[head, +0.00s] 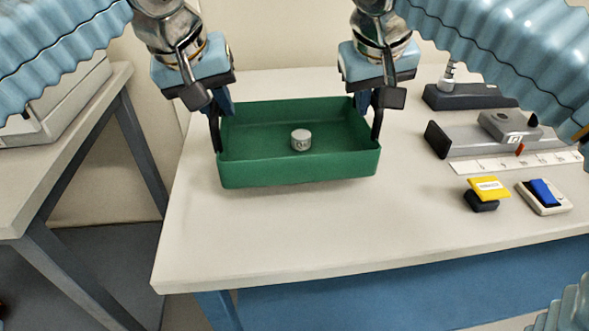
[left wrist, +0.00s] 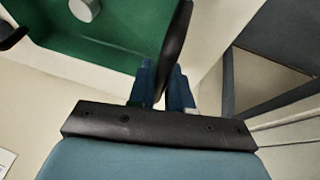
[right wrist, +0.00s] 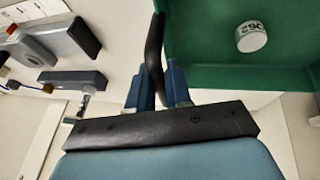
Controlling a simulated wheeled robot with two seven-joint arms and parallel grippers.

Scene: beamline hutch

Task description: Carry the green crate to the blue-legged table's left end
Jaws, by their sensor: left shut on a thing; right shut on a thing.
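The green crate (head: 298,171) is over the left end of the blue-legged table (head: 260,250); I cannot tell whether its base touches the top. A small grey cylinder with a printed label (head: 301,140) stands inside it. My left gripper (head: 217,132) is shut on the crate's left wall, and my right gripper (head: 377,122) is shut on its right wall. The crate also shows in the left wrist view (left wrist: 115,28) and in the right wrist view (right wrist: 215,78). The crate looks about level.
Right of the crate are a grey rail device (head: 470,140), a dark-based instrument (head: 465,96), a white ruler (head: 515,162), a yellow-topped block (head: 487,190) and a blue-and-white item (head: 545,196). Another table (head: 50,170) stands at left across a gap. The tabletop before the crate is clear.

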